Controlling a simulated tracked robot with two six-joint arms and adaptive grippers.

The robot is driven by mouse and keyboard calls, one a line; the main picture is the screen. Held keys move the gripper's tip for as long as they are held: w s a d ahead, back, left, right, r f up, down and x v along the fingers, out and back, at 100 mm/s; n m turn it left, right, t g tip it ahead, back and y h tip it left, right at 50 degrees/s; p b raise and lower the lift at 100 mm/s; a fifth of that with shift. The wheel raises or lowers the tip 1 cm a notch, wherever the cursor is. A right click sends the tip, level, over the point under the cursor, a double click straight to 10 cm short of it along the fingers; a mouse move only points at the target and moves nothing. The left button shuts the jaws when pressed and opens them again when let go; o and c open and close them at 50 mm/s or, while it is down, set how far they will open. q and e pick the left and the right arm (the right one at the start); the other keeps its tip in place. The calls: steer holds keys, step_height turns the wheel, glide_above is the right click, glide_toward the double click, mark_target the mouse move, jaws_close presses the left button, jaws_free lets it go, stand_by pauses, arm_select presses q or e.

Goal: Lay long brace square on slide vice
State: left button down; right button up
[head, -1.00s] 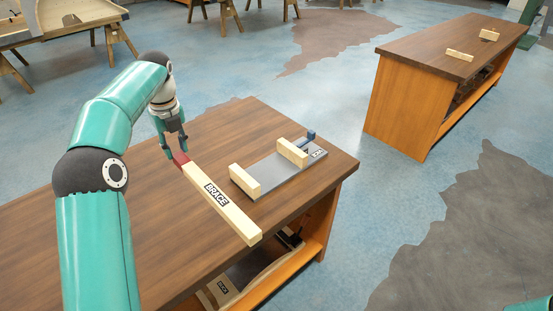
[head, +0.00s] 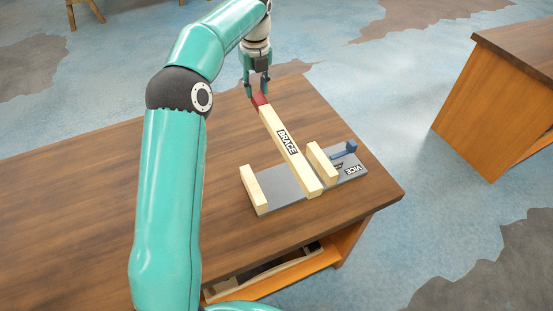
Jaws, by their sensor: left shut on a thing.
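The long brace (head: 289,148) is a pale wooden bar with a "BRACE" label and a red far end. My left gripper (head: 257,97) is shut on it at the red end. The slide vice (head: 281,185) is a grey plate with two pale wooden jaws, a blue handle and a "VICE" label, on the workbench. In the picture the brace's near end lies between the two jaws, nearer the right jaw (head: 322,161) than the left jaw (head: 254,190). I cannot tell whether it touches the plate or hovers. My right gripper is out of view.
The brown workbench (head: 90,200) is clear to the left of the vice. A shelf with a wooden item (head: 265,277) is under its front edge. A second bench (head: 500,100) stands at the right, across blue floor.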

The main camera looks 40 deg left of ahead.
arm_select(q)
steer(key=shift+s+a+f+p, duration=0.1)
steer(key=shift+s+f+p, duration=0.1)
steer(key=shift+f, duration=4.6)
steer(key=shift+s+a+f+p, duration=0.1)
steer(key=shift+s+f+p, duration=0.05)
steer(key=shift+f, duration=4.65)
steer(key=c, duration=0.8)
jaws_free()
step_height(320, 180, up, 12)
steer(key=d+b, duration=0.1)
steer(key=shift+s, duration=0.35)
